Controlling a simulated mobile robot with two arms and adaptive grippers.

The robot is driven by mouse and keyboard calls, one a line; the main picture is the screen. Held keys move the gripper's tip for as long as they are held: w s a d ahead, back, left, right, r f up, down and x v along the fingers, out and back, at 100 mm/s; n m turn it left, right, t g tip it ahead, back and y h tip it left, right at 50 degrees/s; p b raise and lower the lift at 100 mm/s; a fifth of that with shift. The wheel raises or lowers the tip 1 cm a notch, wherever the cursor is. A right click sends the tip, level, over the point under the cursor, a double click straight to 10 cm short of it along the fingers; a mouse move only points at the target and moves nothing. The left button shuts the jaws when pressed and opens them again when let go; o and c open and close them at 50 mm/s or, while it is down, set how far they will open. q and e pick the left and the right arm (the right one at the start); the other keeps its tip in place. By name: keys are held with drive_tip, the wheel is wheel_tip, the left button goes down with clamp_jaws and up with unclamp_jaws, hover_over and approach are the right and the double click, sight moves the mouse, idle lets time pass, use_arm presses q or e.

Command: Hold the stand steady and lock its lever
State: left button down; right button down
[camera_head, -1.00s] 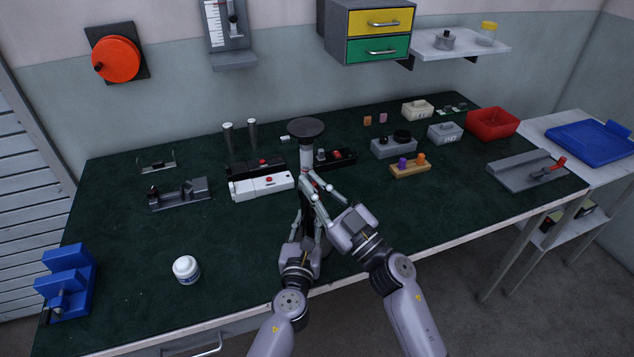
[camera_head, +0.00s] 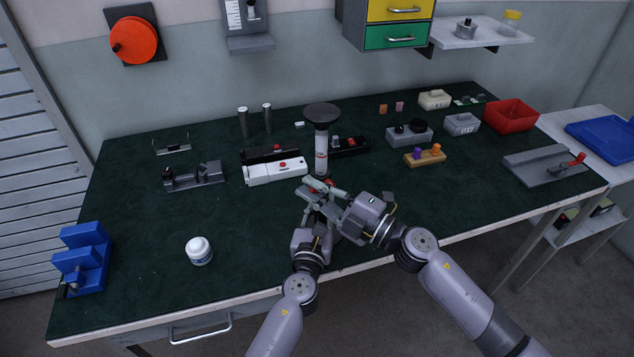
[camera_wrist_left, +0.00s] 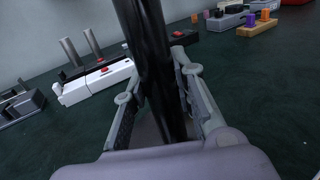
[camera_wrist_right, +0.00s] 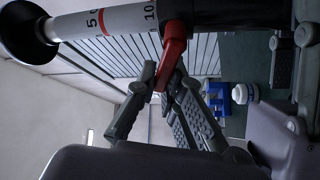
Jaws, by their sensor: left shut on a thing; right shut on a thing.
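The stand has a dark round top plate (camera_head: 322,113), a white scaled tube (camera_head: 321,150) with red marks, and a black lower post (camera_wrist_left: 153,62). It stands upright near the table's front edge. My left gripper (camera_wrist_left: 158,88) has its fingers on both sides of the black post and is shut on it. My right gripper (camera_head: 325,189) is higher, beside the stand. In the right wrist view its fingers (camera_wrist_right: 164,82) are shut on the red lever (camera_wrist_right: 173,50) beside the tube's lower end. My arms and grippers hide the stand's foot in the head view.
A white device (camera_head: 275,171) and black units stand just behind the stand. A white jar (camera_head: 199,251) and a blue fixture (camera_head: 83,259) are at left. An orange-and-purple peg block (camera_head: 425,158) is at right. The front right of the green table top is clear.

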drive_tip(key=shift+s+a+f+n+g+h, duration=0.1)
drive_tip(key=shift+f+n+g+h, duration=0.3)
drive_tip(key=shift+n, duration=0.65)
drive_tip(key=shift+f+n+g+h, duration=0.1)
drive_tip(key=shift+f+n+h, duration=0.1)
drive_tip(key=shift+f+n, duration=0.6)
drive_tip(key=shift+r+n, duration=0.2)
drive_tip(key=shift+n, duration=0.15)
drive_tip(key=c, duration=1.7)
unclamp_jaws()
drive_tip(key=v, duration=1.2)
drive_tip(key=shift+r, duration=0.1)
use_arm(q)
drive_tip(key=c, duration=1.2)
unclamp_jaws()
drive_tip(key=shift+c, duration=0.2)
